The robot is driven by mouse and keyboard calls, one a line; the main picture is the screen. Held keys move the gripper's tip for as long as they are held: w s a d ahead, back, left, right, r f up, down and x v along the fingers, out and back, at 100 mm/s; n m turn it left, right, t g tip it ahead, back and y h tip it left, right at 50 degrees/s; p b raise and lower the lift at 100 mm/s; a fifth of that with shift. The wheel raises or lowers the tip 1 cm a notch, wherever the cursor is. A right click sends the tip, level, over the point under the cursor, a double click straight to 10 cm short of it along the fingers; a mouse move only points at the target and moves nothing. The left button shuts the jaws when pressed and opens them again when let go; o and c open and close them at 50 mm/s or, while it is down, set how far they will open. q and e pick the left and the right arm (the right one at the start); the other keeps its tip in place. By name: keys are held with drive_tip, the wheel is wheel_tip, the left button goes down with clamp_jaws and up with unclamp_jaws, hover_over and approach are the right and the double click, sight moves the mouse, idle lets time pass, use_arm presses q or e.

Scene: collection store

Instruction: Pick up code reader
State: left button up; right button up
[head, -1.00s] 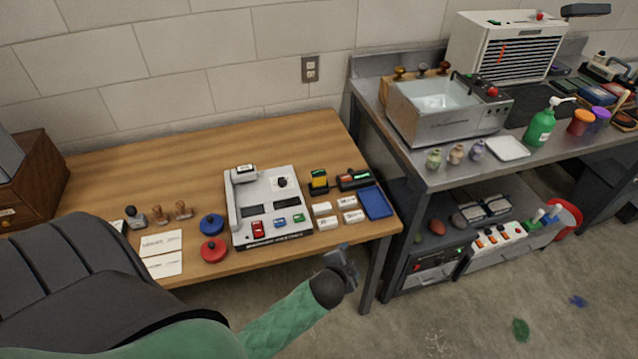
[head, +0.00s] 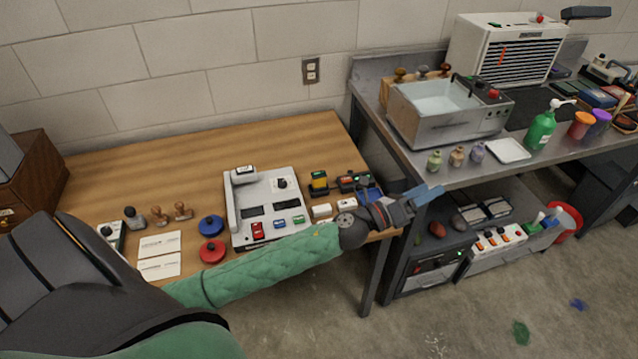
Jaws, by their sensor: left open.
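Two small devices stand at the right end of the wooden table: a yellow-and-black one (head: 319,181) in a dark base, and a dark one with a green light and an orange-red part (head: 350,182). I cannot tell for sure which is the code reader. My left gripper (head: 424,195) is open and empty, pointing right beyond the table's right edge, in front of the metal bench. Its wrist and forearm cover the table's front right corner and part of the blue tray (head: 366,193). My right gripper is out of view.
A grey console (head: 270,190) stands left of the devices, with red and blue round pads (head: 212,251), stamps and cards further left. The metal bench (head: 440,180) with a water basin (head: 440,105) stands close on the right. The table's back is clear.

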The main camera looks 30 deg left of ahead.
use_arm(q)
drive_tip(key=d+f+m+g+h, duration=0.2)
drive_tip(key=d+m+g+h, duration=0.15)
drive_tip(key=m+g, duration=0.55)
drive_tip(key=m+g+y, duration=0.7)
drive_tip(key=m+y, duration=1)
drive_tip(key=m, duration=0.2)
approach(319, 174)
drive_tip(key=f, duration=0.1)
drive_tip(key=w+f, duration=0.1)
drive_tip(key=f, duration=0.1)
drive_tip(key=a+f, duration=0.1)
drive_tip(key=f, duration=0.1)
drive_tip(key=shift+w+a, duration=0.15)
drive_tip(key=shift+f, duration=0.3)
drive_tip(key=shift+a+f+p, duration=0.1)
drive_tip(key=shift+f+p, duration=0.5)
drive_tip(key=shift+f, duration=0.35)
wheel_tip(319, 174, down, 4)
drive_tip(key=p, duration=0.3)
drive_tip(key=shift+f, duration=0.65)
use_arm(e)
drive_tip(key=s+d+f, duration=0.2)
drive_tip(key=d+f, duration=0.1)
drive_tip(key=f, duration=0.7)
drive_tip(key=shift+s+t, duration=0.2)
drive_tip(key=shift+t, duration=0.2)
